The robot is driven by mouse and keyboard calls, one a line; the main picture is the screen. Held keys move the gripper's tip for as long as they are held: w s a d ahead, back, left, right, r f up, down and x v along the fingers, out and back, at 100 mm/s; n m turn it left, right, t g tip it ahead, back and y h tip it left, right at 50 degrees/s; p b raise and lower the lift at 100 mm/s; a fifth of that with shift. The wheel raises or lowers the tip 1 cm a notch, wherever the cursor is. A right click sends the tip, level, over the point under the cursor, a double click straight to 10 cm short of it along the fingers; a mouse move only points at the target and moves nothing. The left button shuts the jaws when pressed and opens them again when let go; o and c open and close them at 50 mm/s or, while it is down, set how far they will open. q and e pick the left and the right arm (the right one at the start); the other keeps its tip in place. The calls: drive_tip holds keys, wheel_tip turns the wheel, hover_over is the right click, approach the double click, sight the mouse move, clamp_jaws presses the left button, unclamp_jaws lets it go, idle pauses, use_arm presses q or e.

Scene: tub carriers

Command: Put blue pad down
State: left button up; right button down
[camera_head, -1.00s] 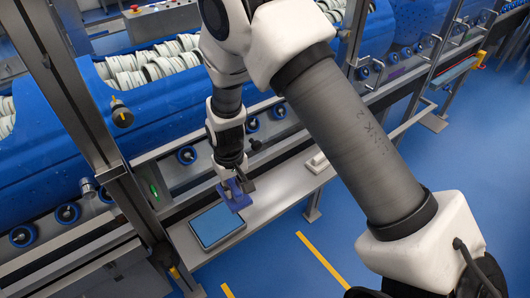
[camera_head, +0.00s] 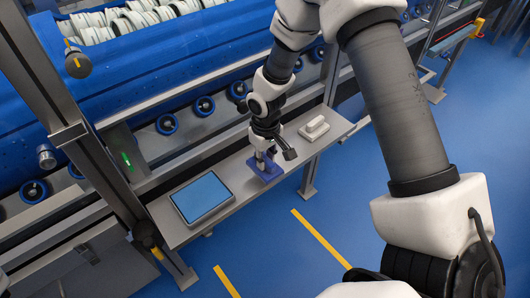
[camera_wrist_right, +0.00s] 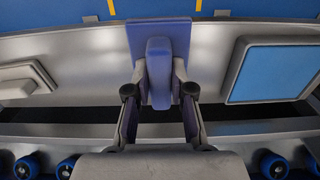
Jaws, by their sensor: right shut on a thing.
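The blue pad (camera_head: 266,172) is a small purple-blue plate with a raised grip block (camera_wrist_right: 159,72) on it. My right gripper (camera_head: 264,153) is over the pad, pointing down at the metal shelf (camera_head: 235,180). In the right wrist view its two fingers (camera_wrist_right: 160,92) are shut on the sides of the grip block. The pad is at or just above the shelf, between the tablet and the white block; I cannot tell whether it touches. My left gripper is not in view.
A grey-framed tablet with a blue screen (camera_head: 202,198) lies on the shelf to the left. A white block (camera_head: 314,128) lies to the right. A steel post (camera_head: 85,150) stands at the left, and blue rollers line the machine behind. Bare shelf lies around the pad.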

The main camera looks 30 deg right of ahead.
drive_tip(key=w+d, duration=0.2)
drive_tip(key=w, duration=0.1)
drive_tip(key=w+d, duration=0.1)
drive_tip(key=shift+w+f, duration=0.25)
drive_tip(key=shift+w, duration=0.1)
drive_tip(key=shift+w+f, duration=0.1)
drive_tip(key=shift+f, duration=0.15)
drive_tip(key=shift+f+p, duration=0.3)
drive_tip(key=shift+f, duration=1.25)
drive_tip(key=shift+f, duration=0.1)
drive_tip(key=c, duration=1)
unclamp_jaws()
wheel_tip(320, 180, up, 12)
drive_tip(key=shift+r, duration=0.15)
